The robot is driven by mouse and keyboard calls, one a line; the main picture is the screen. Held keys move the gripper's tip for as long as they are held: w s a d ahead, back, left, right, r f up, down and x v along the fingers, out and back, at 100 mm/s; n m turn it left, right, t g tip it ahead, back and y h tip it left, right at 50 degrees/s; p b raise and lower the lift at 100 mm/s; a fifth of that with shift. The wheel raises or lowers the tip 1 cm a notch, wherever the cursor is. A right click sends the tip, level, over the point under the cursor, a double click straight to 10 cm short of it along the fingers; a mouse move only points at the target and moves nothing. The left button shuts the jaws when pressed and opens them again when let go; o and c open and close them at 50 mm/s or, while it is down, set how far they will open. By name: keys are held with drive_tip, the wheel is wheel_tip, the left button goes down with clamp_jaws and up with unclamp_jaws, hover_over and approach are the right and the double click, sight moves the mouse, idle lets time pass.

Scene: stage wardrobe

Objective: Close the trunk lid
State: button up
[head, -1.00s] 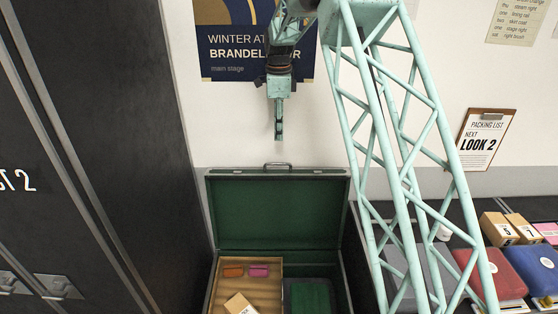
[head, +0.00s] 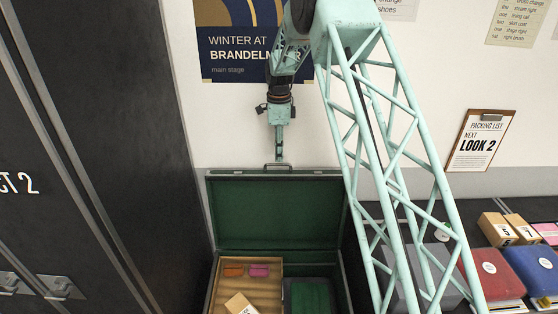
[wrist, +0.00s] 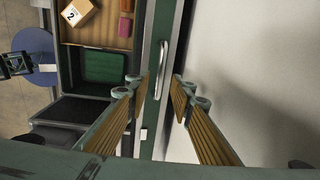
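The trunk (head: 213,290) is open, with its green-lined lid (head: 277,212) standing upright near the wall. A handle (head: 277,165) sits on the lid's top edge. My gripper (head: 280,158) points down just above this edge, close to the handle. In the wrist view my gripper (wrist: 163,90) is open, its two fingers apart with the metal lid handle (wrist: 162,70) lying between or just beyond the tips. I cannot tell whether the fingers touch it.
Inside the trunk are a tan tray (head: 263,285) with a numbered box (head: 240,304), an orange item (head: 233,270) and a pink item (head: 259,270), plus a green compartment (head: 310,296). A dark cabinet (head: 110,120) stands left. Books (head: 530,268) and boxes (head: 497,229) lie right.

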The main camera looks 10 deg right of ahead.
drive_tip(key=shift+w+f, duration=0.1)
drive_tip(key=shift+f, duration=1.9)
drive_tip(key=shift+c, duration=0.4)
clamp_jaws()
